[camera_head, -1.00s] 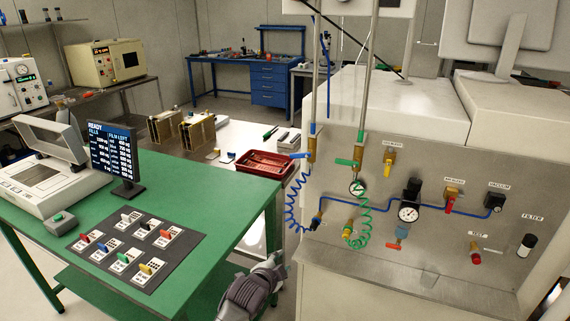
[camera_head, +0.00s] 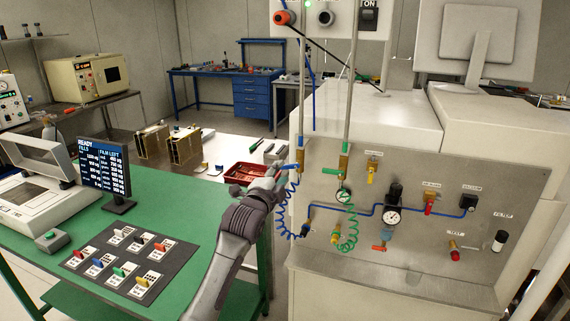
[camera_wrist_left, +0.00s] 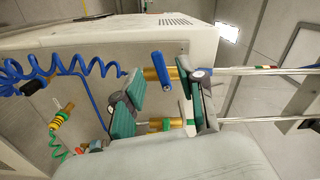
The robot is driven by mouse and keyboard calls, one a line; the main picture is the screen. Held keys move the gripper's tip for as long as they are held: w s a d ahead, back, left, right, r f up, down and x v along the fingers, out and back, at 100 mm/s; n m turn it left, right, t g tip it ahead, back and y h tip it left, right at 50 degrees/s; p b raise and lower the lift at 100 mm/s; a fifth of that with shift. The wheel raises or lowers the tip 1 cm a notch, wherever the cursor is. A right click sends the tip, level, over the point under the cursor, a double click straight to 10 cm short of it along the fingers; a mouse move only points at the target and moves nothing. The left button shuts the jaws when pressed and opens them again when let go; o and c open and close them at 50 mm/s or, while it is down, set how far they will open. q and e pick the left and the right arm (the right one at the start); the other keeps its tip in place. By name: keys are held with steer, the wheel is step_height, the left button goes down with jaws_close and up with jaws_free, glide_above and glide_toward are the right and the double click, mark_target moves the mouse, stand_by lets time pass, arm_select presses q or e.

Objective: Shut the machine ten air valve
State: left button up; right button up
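A brass valve with a blue lever (camera_head: 287,167) sits on a vertical pipe at the left end of the grey panel. The lever sticks out to the left, across the pipe, above a blue coiled hose. My left gripper (camera_head: 271,180) is just left of and below this lever. In the left wrist view the gripper (camera_wrist_left: 160,98) is open, with teal finger pads, and the blue lever (camera_wrist_left: 162,71) shows between and beyond the fingers. I cannot tell whether they touch it. The valve labels are too small to read surely. My right gripper is not in view.
A green-lever valve (camera_head: 332,171) sits close right of the blue one; it shows in the wrist view too (camera_wrist_left: 163,123). The panel (camera_head: 440,205) also bears a yellow valve (camera_head: 372,177), red valve (camera_head: 429,208) and gauge (camera_head: 392,217). A green table (camera_head: 165,200) stands left.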

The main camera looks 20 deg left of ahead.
mark_target(284, 168)
arm_select(q)
steer(key=shift+w+d+p, duration=0.1)
steer(key=shift+w+p, duration=0.25)
steer(key=shift+w, duration=2.05)
jaws_close()
